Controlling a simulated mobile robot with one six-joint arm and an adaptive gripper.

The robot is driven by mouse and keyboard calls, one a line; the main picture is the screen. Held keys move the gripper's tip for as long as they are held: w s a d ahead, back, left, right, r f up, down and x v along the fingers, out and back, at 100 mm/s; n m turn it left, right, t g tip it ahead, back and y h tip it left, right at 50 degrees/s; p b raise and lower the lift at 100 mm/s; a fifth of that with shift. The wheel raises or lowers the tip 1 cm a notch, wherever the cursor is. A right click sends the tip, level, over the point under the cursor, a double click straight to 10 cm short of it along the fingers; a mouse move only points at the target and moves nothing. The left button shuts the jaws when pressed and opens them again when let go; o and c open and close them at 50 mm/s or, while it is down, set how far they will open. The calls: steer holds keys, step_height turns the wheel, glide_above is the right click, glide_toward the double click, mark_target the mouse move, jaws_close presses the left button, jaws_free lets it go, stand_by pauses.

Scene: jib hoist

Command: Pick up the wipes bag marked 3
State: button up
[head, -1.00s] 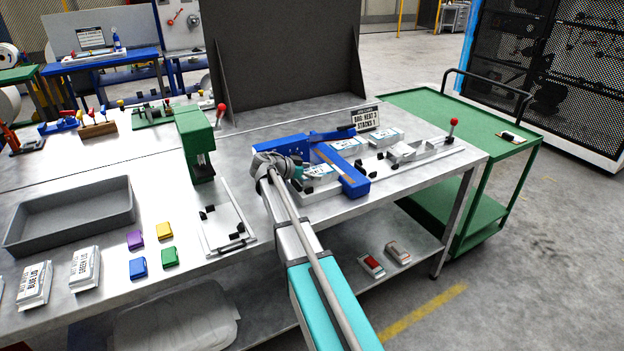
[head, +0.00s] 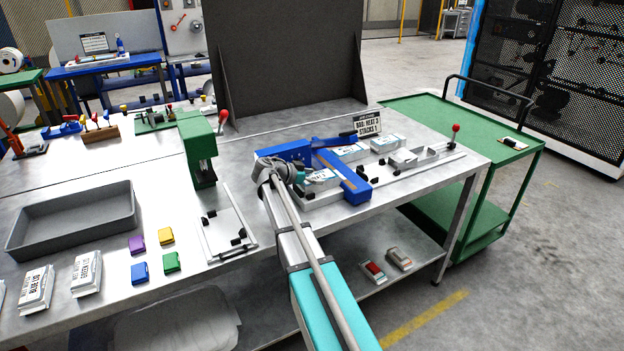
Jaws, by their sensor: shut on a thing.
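Several white bags lie in a row at the blue frame on the bench. The nearest white bag (head: 322,178) is at my gripper (head: 306,183), partly hidden by it and by the blue frame (head: 345,179). Its mark is too small to read, so I cannot tell if it is the one marked 3. My gripper is shut on this bag, low over the metal fixture. Another white bag (head: 351,151) lies just behind the blue frame, and a further white bag (head: 386,143) lies to its right. Their marks are not legible either.
A sign (head: 368,122) stands behind the bags. A metal rail with a red-knobbed lever (head: 455,128) is to the right. A green press (head: 198,150) stands left. A grey tray (head: 70,222) and several coloured packs lie farther left. A green cart (head: 500,150) stands right.

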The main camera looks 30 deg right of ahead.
step_height(320, 180, up, 28)
steer(key=p, duration=2.7)
steer(key=shift+f, duration=0.15)
steer(key=shift+f, duration=0.1)
